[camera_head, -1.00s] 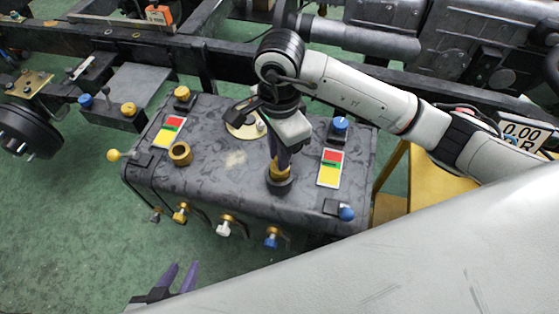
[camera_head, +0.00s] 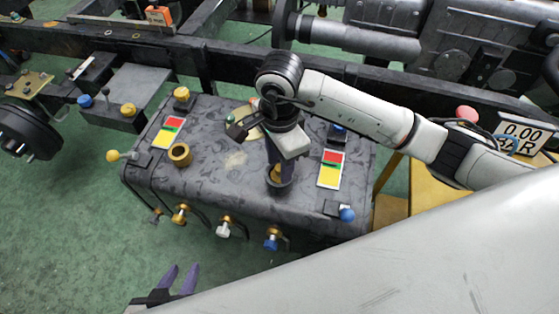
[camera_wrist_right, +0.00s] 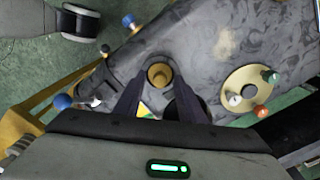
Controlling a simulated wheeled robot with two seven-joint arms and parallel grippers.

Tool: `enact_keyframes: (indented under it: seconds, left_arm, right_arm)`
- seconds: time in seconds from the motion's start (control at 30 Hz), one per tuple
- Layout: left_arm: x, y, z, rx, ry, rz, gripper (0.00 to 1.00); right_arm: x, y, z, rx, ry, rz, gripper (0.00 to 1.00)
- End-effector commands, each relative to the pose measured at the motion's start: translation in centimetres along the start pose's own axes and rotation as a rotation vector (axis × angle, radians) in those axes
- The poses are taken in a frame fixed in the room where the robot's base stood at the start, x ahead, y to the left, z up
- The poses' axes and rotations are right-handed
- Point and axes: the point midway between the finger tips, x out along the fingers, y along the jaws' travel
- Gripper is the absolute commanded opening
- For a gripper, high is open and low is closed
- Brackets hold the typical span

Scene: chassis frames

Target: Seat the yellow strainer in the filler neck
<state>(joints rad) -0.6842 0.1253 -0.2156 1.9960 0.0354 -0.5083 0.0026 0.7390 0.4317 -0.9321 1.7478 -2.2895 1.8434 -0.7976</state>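The yellow strainer (camera_head: 277,174) is a small gold cup at the right front of the dark tank top. It stands upright at the dark filler neck (camera_head: 280,186), its lower part within the neck's rim. How deep it sits is hard to tell. My right gripper (camera_head: 279,167) points down from above with its purple fingers on either side of the strainer. In the right wrist view the strainer (camera_wrist_right: 160,74) shows between the two fingertips, which appear closed on its sides. My left gripper (camera_head: 178,279) is open and empty above the floor at the lower left.
The tank top (camera_head: 225,185) carries a brass ring (camera_head: 180,154), two red-yellow-green labels, a round plate (camera_wrist_right: 250,88) and knobs. Several valves hang along its front edge. A black chassis rail (camera_head: 230,65) runs behind. Green floor is clear at the left front.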

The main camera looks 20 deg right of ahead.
Motion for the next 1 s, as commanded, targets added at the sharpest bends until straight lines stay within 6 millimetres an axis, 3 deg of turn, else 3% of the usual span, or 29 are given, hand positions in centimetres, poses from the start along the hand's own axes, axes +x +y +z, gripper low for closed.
enact_keyframes:
  seconds: [0.17,0.5,0.7,1.0]
  left_arm:
    - [-0.3,0.1,-0.2,-0.001,0.0,0.0,0.31]
    - [-0.4,0.0,-0.3,-0.001,0.001,0.0,0.31]
    - [-0.5,0.0,-0.2,-0.002,-0.003,-0.001,0.31]
    - [-0.5,0.0,-0.1,-0.003,-0.006,-0.002,0.31]
  right_arm:
    - [-1.2,-0.1,0.0,0.0,-0.001,-0.003,0.36]
    - [-8.4,-0.1,0.0,-0.001,0.001,-0.005,0.36]
    - [-11.4,-0.1,0.0,0.0,0.001,-0.004,0.36]
    - [-12.4,0.0,0.0,0.0,0.0,0.0,0.36]
